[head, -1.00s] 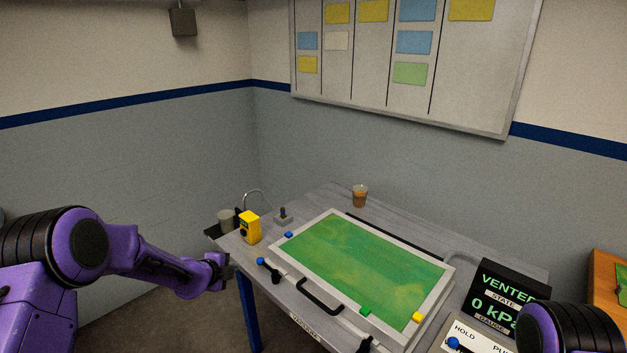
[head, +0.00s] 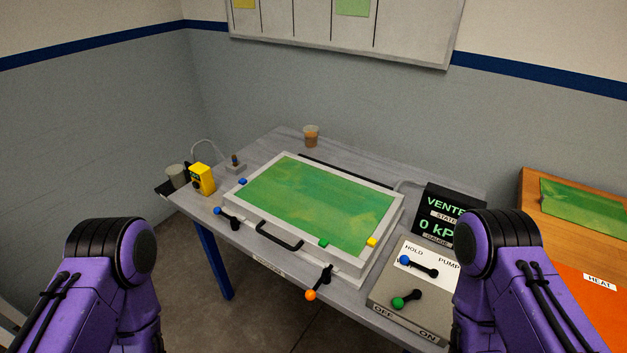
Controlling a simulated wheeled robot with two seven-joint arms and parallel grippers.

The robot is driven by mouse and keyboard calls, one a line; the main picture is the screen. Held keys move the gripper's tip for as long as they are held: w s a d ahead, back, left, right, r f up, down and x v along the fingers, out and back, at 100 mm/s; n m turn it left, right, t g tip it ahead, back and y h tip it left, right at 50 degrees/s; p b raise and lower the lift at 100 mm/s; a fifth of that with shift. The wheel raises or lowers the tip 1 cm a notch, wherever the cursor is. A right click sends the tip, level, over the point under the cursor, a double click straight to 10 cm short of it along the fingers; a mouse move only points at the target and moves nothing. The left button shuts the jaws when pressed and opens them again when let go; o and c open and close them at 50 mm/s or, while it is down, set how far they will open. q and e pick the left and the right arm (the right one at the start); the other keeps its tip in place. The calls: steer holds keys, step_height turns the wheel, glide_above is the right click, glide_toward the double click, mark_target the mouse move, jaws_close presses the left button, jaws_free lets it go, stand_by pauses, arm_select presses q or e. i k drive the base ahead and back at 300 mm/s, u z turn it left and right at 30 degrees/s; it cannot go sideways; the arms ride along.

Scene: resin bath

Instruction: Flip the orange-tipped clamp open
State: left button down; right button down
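The orange-tipped clamp (head: 325,277) is at the front right of the grey bath frame (head: 359,268). Its black lever points out toward me over the table's front edge, with the orange tip at the near end. A blue-tipped clamp (head: 229,216) sits at the front left of the same frame. Only upper parts of my two arms show, at the lower left and lower right. Both grippers are out of view.
A control box (head: 388,293) with blue-tipped and green-tipped levers stands right of the bath. Behind it is a display (head: 447,214) reading VENTE and 0 kP, partly hidden by my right arm.

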mark_target(310, 294)
steer(key=k, duration=1.25)
steer(key=u, duration=0.55)
steer(key=i, duration=1.45)
steer(key=z, duration=0.6)
